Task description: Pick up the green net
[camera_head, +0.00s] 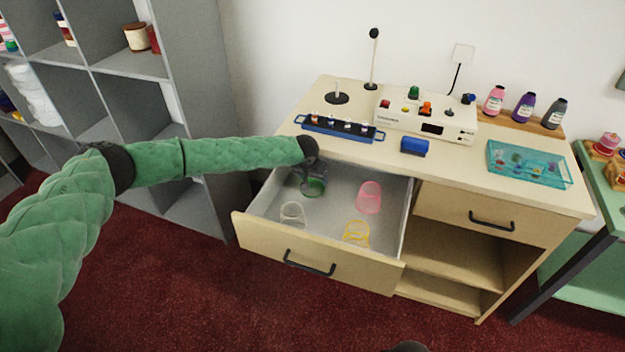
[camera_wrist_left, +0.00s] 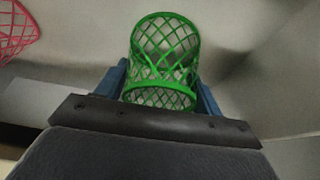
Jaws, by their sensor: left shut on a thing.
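The green net (camera_wrist_left: 165,60) is a small open-mesh cup. In the left wrist view it sits between the two blue fingers of my left gripper (camera_wrist_left: 165,85), which are shut on it. In the head view the green net (camera_head: 316,187) shows in the back left of the open drawer, partly hidden by my left gripper (camera_head: 313,180). I cannot tell whether the net touches the drawer floor.
The open drawer (camera_head: 330,255) also holds a pink net (camera_head: 369,197), a yellow net (camera_head: 356,234) and a white net (camera_head: 292,215). The counter (camera_head: 455,165) above carries a blue rack (camera_head: 340,127), a blue block (camera_head: 414,147) and a teal tray (camera_head: 528,165).

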